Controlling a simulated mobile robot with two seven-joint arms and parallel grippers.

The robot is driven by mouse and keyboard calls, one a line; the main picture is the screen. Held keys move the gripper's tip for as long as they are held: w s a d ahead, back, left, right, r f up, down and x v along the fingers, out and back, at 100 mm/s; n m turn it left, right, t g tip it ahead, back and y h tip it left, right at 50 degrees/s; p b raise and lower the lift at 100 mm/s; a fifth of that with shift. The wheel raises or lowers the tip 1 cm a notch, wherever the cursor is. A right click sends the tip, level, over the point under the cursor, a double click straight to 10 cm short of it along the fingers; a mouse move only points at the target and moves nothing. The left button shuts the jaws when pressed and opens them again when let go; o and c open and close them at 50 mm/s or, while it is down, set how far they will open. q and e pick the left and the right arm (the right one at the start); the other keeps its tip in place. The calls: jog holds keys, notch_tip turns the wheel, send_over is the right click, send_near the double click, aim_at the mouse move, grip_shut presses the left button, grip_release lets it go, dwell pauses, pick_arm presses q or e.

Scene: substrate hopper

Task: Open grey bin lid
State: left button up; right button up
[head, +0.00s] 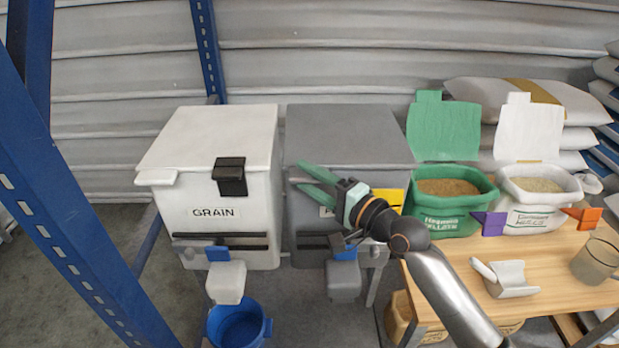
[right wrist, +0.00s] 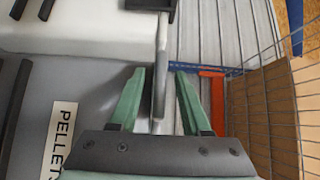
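The grey bin (head: 305,225) stands beside the white bin, and its flat grey lid (head: 345,135) is down. Its label is mostly hidden behind my right gripper in the head view; in the right wrist view the label (right wrist: 59,138) reads "PELLETS". My right gripper (head: 301,176) has green fingers and is at the lid's front left corner. In the right wrist view the fingers (right wrist: 159,75) are apart, with a narrow grey lip (right wrist: 160,60) of the lid between them. There is a gap on both sides of the lip. My left gripper is not in view.
The white GRAIN bin (head: 212,145), with a black latch (head: 229,176), is close on the left. Green (head: 445,222) and white (head: 535,218) open sacks stand on a wooden table (head: 550,262) at right. A blue bucket (head: 238,325) is below. A blue post (head: 70,200) rises at left.

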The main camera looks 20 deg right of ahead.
grip_shut()
dwell(1.3)
